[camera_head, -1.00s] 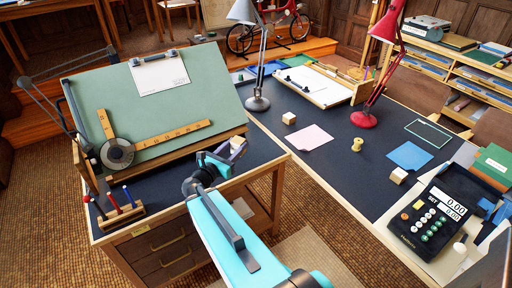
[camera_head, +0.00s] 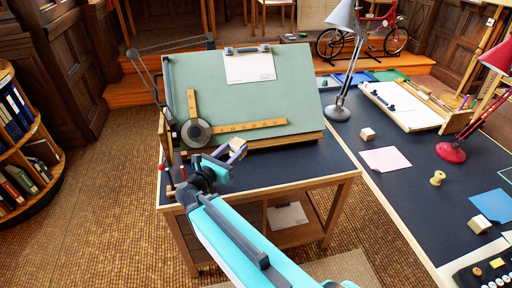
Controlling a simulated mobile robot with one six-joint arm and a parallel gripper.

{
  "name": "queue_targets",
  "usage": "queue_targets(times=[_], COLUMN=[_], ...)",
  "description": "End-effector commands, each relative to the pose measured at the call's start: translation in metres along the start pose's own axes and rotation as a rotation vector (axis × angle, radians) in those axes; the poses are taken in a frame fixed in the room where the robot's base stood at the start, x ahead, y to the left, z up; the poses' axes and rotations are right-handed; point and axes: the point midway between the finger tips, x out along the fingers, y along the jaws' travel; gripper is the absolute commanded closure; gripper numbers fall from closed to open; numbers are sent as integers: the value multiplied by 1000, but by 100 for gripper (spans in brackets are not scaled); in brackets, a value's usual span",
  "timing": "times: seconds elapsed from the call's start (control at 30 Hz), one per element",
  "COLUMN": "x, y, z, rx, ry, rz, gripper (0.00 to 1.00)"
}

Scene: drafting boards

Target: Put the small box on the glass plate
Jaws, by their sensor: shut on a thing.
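My gripper (camera_head: 231,153) is shut on a small pale wooden box (camera_head: 236,145). It holds the box in front of the lower edge of the tilted green drawing board; the fingers hide part of the box. The glass plate (camera_head: 503,174) is a clear sheet with a green edge, cut off by the right edge of the view. It lies on the long dark table, far to the right of my gripper.
Two other pale blocks (camera_head: 367,134) (camera_head: 480,224) stand on the long dark table (camera_head: 400,205), with a yellow spool (camera_head: 437,178), pink paper (camera_head: 386,160) and blue paper (camera_head: 492,205). A grey lamp (camera_head: 340,105) and a red lamp (camera_head: 451,152) rise there. The drawing board (camera_head: 290,95) stands close behind my gripper.

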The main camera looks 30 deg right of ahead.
Motion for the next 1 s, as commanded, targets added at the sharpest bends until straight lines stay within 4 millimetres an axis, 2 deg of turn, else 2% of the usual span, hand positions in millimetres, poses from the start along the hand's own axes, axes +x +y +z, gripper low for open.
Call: queue_targets(times=[0.03,0.2,0.43,0.63,1.0], x=[-13,-51,-91,-103,-103], y=[10,37,60,66,66], z=[2,8,13,15,15], rx=[1,0,1,0,0], ry=[0,0,0,0,0], rz=[20,74,129,144,144], gripper=[85,85,85,85,85])
